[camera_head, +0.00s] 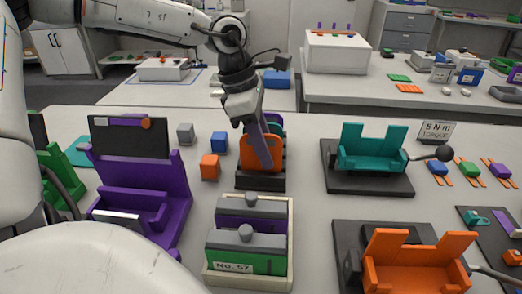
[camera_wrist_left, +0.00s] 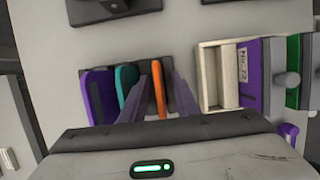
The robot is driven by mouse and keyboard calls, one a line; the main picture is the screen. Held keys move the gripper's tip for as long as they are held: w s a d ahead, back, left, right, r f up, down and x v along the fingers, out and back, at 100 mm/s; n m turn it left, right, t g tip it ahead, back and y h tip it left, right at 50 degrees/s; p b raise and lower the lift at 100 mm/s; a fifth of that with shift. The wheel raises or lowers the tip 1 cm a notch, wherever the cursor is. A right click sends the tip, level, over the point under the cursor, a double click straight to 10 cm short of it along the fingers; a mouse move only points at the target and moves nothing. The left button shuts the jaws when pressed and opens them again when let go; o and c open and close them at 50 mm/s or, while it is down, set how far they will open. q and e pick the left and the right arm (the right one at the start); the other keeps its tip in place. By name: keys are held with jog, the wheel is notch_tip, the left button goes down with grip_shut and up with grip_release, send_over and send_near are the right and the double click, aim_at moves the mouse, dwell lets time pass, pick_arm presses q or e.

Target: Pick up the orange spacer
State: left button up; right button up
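The orange spacer (camera_head: 250,150) stands upright in a dark slotted rack (camera_head: 258,183) on the table, in front of a teal spacer (camera_head: 273,128). In the left wrist view the orange spacer (camera_wrist_left: 159,88) is a thin upright plate, with the teal spacer (camera_wrist_left: 125,78) and a purple spacer (camera_wrist_left: 100,95) to its left. My left gripper (camera_head: 263,150) reaches down at the orange spacer; in the wrist view its fingers (camera_wrist_left: 163,95) lie on either side of it, with gaps showing. The gripper looks open. My right gripper is in neither view.
A cream box (camera_head: 290,235) with purple and green knobbed blocks stands close in front of the rack. Orange (camera_head: 210,167), blue (camera_head: 219,142) and grey (camera_head: 185,134) cubes sit left of it. A purple fixture (camera_head: 170,200) stands further left, a teal fixture (camera_head: 372,160) right.

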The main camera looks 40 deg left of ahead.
pick_arm(q)
jog(key=shift+w+d+f, duration=0.1)
jog(key=shift+f, duration=0.25)
grip_shut()
